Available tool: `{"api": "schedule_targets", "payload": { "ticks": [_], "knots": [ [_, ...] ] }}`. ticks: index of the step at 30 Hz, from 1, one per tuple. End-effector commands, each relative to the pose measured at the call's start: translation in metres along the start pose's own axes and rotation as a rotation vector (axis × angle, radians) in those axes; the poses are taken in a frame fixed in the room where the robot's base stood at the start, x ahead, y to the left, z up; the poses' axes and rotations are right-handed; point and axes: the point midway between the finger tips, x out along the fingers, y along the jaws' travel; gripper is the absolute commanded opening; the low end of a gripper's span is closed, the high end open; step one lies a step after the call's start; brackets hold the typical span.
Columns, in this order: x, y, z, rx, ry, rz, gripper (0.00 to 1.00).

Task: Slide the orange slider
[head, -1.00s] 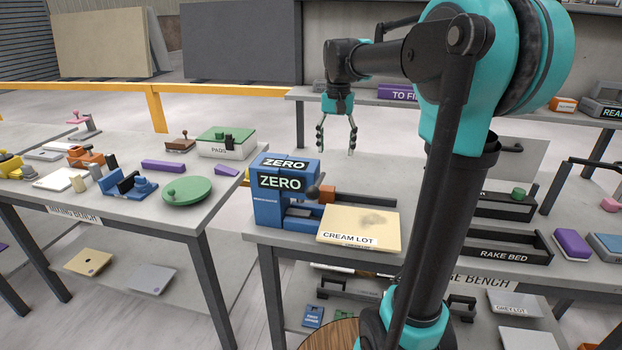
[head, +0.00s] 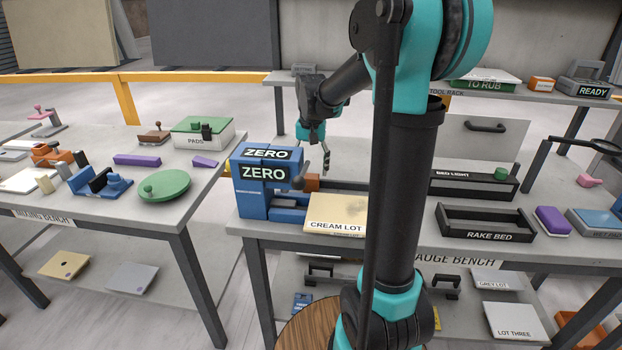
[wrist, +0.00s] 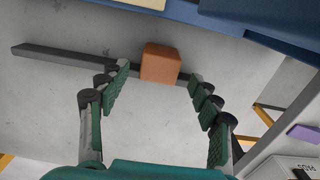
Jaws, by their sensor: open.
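The orange slider (head: 312,183) is a small block beside the blue ZERO gauge (head: 262,190). In the wrist view the orange slider (wrist: 160,63) sits on a straight grey rail (wrist: 60,53) that runs out to the left. My gripper (head: 313,162) is just behind and above the slider in the head view. In the wrist view my open gripper (wrist: 159,82) has one finger on each side of the slider, with gaps to it. Nothing is between the fingers' pads lower down. I cannot tell how far above the slider the fingertips are.
A cream slab (head: 338,212) marked CREAM LOT lies in front of the slider. The blue gauge body (wrist: 225,15) borders the top of the wrist view. The RAKE BED tray (head: 487,222) stands to the right on the same bench.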

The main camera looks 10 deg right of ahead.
Motion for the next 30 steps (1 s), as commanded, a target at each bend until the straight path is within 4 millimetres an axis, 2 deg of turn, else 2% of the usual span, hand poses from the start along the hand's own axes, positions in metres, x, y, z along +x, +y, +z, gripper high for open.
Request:
{"api": "schedule_targets", "payload": {
  "ticks": [3, 9, 20, 30],
  "knots": [
    [0.019, 0.0, 0.0, 0.0, 0.0, 0.0, 0.64],
    [0.038, 0.0, 0.0, 0.0, 0.0, 0.0, 0.64],
    [0.042, 0.0, 0.0, 0.0, 0.0, 0.0, 0.64],
    [0.042, 0.0, 0.0, 0.0, 0.0, 0.0, 0.22]
  ]
}}
